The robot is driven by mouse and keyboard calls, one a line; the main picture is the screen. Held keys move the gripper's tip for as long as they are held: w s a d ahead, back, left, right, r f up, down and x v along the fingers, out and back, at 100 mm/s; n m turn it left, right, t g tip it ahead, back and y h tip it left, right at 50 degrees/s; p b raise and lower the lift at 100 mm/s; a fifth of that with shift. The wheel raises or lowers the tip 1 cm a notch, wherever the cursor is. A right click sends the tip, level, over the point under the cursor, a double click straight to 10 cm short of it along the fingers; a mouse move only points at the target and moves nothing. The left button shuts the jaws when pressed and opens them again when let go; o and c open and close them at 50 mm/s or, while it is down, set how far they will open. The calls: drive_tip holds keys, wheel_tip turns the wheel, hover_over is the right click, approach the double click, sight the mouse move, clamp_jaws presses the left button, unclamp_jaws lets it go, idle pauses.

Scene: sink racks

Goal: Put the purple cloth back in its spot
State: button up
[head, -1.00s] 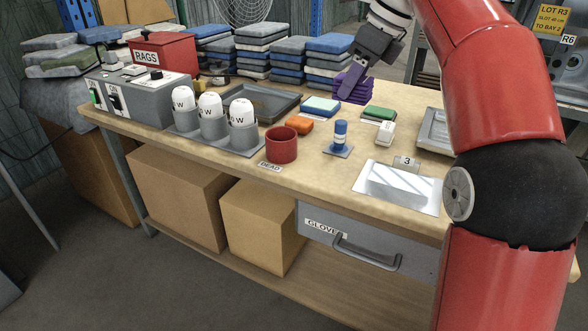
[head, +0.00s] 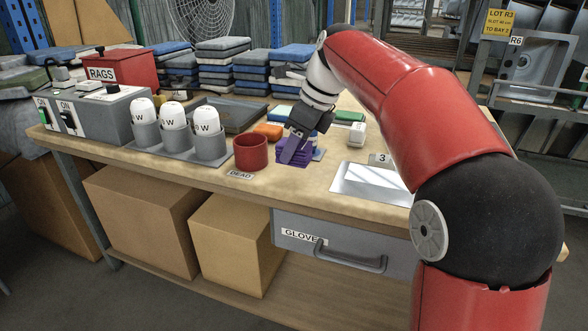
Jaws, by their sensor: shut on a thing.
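The purple cloth (head: 291,157) is a small ridged purple bundle just right of the red cup, low over or at the tabletop. My gripper (head: 295,148) points down and is shut on it. I cannot tell whether the cloth touches the table. A blue-grey pad edge (head: 318,156) shows just right of the cloth. The blue bottle that stood on this pad is hidden behind my gripper.
The red cup (head: 251,153) stands close left of the cloth. An orange block (head: 268,131) and a white timer-like block (head: 357,133) lie nearby. A shiny plate (head: 368,183) lies to the right. Capped grey holders (head: 210,148) stand left.

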sight(294, 163)
wheel_tip(294, 163, down, 4)
drive_tip(key=shift+f+b, duration=0.1)
drive_tip(key=shift+b, duration=0.45)
drive_tip(key=o, duration=0.9)
drive_tip(key=shift+o, duration=0.2)
